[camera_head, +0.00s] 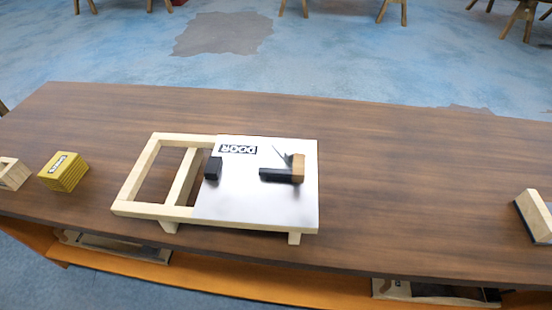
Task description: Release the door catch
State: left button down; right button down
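A light wooden frame (152,209) stands on the brown table, left of its middle. A white door panel (252,204) labelled DOOR covers the frame's right part. On the panel's right side is a catch with a dark bar (276,174) and a wooden block (298,168) at its right end. A thin dark pointed piece shows just above the bar. A black block (213,168) sits at the panel's left edge. Neither of my grippers is in view.
A yellow labelled block (64,171) and a wooden piece (12,173) stand at the left. Another wooden piece (535,216) is at the right edge. An orange shelf (200,280) runs below the table.

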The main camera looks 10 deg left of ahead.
aim_at(288, 156)
jog(key=u, duration=0.05)
jog(key=k, duration=0.35)
jog(key=z, duration=0.75)
jog(key=i, duration=0.7)
jog(key=u, duration=0.75)
